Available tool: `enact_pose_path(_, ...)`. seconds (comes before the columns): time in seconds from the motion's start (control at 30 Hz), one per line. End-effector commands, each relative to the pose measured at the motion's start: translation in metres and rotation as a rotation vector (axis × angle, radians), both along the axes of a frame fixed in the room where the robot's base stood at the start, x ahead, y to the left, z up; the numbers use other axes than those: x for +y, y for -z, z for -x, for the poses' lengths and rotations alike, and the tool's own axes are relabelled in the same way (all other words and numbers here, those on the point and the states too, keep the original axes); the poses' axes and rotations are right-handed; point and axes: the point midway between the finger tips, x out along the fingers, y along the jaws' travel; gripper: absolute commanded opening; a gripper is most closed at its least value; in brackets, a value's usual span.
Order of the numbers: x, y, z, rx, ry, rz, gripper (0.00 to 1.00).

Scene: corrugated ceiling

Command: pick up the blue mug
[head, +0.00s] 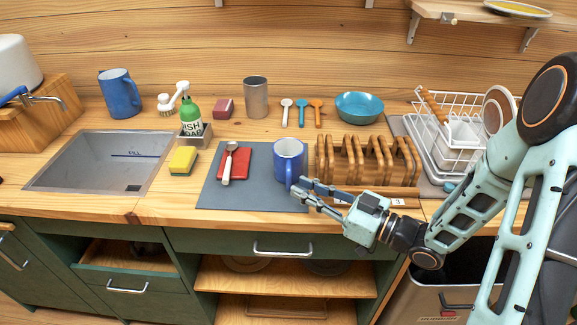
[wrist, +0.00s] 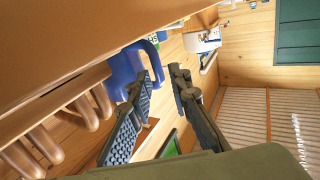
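A blue mug (head: 288,154) with a white inside stands upright on the grey mat (head: 225,195), its handle towards the front. A taller blue mug or jug (head: 120,94) stands at the back left behind the sink. My gripper (head: 299,187) is at the front right of the mug on the mat, close to its handle. In the wrist view the fingers (wrist: 164,76) are apart with nothing held. The mug (wrist: 122,72) shows there behind the left finger, its handle near the fingertips. I cannot tell whether a finger touches the handle.
A wooden rack (head: 362,160) stands just right of the mug. A red item with a spoon (head: 232,165) lies on the mat to its left. Behind are a metal cup (head: 256,97) and a teal bowl (head: 359,106). The sink (head: 100,160) is at left, a dish rack (head: 450,130) at right.

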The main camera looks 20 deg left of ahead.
Motion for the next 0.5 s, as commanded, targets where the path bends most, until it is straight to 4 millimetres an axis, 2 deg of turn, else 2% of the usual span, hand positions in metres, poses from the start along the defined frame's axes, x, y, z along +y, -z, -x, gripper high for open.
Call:
enact_pose_path(0.3, 0.041, -0.006, -0.015, -0.001, -0.003, -0.001, 0.18)
enact_pose_path(0.5, 0.047, -0.006, -0.018, -0.001, 0.001, 0.000, 0.18)
